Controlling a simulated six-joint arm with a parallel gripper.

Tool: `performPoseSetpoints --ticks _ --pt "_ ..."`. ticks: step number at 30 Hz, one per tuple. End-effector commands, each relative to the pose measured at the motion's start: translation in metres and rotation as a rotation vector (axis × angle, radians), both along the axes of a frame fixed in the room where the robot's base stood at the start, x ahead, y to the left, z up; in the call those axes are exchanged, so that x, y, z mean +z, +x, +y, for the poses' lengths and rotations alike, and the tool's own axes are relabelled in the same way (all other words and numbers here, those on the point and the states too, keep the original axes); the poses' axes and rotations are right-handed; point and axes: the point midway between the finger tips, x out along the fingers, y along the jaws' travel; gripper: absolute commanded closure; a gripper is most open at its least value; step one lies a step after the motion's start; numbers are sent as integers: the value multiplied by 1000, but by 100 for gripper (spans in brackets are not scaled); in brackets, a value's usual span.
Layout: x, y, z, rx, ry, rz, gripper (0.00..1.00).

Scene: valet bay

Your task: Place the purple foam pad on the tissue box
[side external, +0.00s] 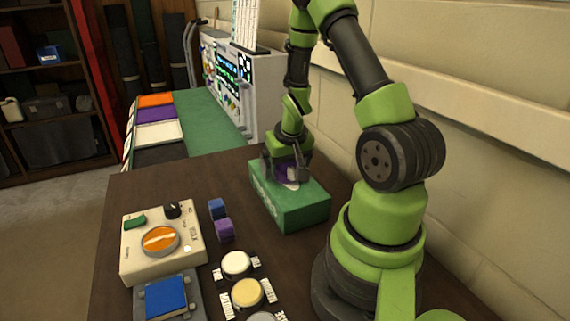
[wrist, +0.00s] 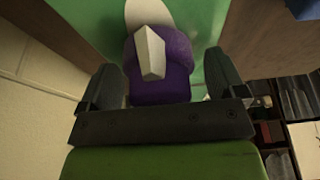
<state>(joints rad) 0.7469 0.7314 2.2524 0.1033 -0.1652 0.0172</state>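The green tissue box (side external: 303,212) stands on the dark table, beside my arm's base. Its green top with a white oval opening also fills the upper wrist view (wrist: 205,25). The purple foam pad (wrist: 160,80) is at the box top, between my fingers, with a pale tissue-like tuft (wrist: 150,52) showing in front of it. In the side view the pad (side external: 283,170) is mostly hidden by my fingers. My gripper (side external: 287,165) is low over the box, pointing down. Its fingers (wrist: 165,80) are spread, with a gap visible on the pad's right side; contact on the left is unclear.
A blue block (side external: 217,208) and a purple block (side external: 224,230) lie left of the box. A cream device with an orange dial (side external: 133,255) and several round knobs (side external: 237,263) stand nearer the front. A wall runs close on the right.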

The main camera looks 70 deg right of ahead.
Motion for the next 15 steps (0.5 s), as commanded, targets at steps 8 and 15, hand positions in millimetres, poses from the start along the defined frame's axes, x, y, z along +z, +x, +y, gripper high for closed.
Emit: performPoseSetpoints --ticks 8,15 --pt "4 0 0 -2 0 -1 11" --pt "36 -6 7 -1 -2 -7 11"
